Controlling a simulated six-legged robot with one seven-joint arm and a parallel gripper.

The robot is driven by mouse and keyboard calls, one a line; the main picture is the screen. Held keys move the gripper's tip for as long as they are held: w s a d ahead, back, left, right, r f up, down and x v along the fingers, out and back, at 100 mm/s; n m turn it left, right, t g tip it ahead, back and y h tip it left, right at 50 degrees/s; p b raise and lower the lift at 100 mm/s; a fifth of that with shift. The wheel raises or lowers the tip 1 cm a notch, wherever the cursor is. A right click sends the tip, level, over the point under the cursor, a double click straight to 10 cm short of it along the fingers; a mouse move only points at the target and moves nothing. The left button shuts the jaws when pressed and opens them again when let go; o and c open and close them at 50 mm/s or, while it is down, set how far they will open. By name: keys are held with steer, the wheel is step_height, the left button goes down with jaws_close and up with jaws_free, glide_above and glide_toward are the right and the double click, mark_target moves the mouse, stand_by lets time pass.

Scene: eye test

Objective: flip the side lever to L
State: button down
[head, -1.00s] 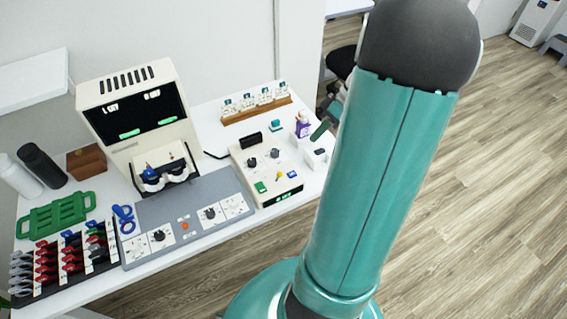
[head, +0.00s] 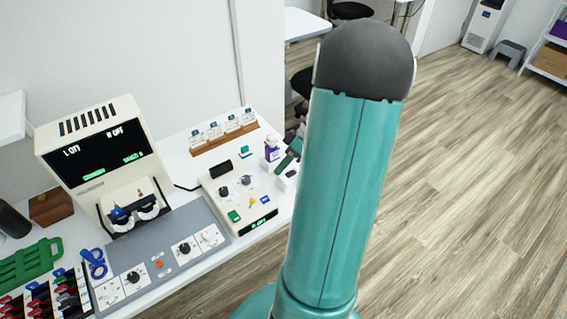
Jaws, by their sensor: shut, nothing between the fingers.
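The beige control box (head: 240,200) stands on the right part of the table. My gripper (head: 296,140) shows small and partly hidden at my arm's left edge, shut and empty, behind and right of the box, apart from the lever.
A grey console (head: 205,212) with dials and a red button lies in front of the machine. A wooden rack (head: 225,138) of cards stands behind the box. A purple bottle (head: 271,152) and a white box (head: 288,180) stand right of it. My arm hides the table's right end.

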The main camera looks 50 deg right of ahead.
mark_target(263, 197)
steer(key=x, duration=0.6)
steer(key=shift+a+f, duration=0.1)
steer(key=shift+a, duration=0.3)
steer(key=shift+s+a+r, duration=0.15)
steer(key=shift+a+r, duration=0.05)
steer(key=shift+a, duration=0.65)
steer(key=shift+s+a+r, duration=0.15)
steer(key=shift+a, duration=0.65)
